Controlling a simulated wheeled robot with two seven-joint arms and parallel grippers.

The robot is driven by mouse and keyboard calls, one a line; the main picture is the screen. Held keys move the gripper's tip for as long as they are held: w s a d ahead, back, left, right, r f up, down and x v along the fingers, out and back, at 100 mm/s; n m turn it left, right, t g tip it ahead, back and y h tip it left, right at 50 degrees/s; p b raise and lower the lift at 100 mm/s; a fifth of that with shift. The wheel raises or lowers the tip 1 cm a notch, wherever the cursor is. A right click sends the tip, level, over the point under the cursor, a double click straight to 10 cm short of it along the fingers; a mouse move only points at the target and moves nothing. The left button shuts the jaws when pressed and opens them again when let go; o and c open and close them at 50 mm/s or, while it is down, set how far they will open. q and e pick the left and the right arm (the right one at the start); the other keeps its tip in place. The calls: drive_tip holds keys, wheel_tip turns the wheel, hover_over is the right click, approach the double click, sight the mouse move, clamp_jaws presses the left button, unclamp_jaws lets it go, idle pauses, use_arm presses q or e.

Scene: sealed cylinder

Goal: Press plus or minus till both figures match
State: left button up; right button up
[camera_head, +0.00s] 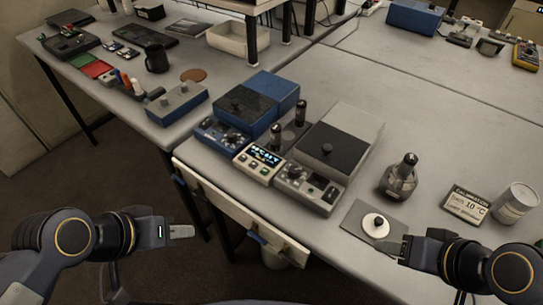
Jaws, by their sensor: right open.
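A control unit with a small lit display (264,154) stands among the instruments near the table's front edge. Its figures are too small to read. Pale buttons (251,166) sit below the display; their plus and minus marks cannot be made out. A calibration card (466,205) at the right shows "10 °C". My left gripper (182,231) is off the table's front edge, left of and lower in the picture than the unit, touching nothing; its jaw gap cannot be seen. My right gripper (392,246) is open at the front right, beside a white round knob (376,224) on a grey plate.
A blue instrument (238,108) stands left of the display unit and a grey one (331,146) right of it. A dark flask-like object (400,178) and a grey cylinder (515,204) stand to the right. An open drawer-like panel (236,210) juts below the front edge.

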use_arm(q)
drive_tip(key=shift+c, duration=0.3)
clamp_jaws()
idle(1.3)
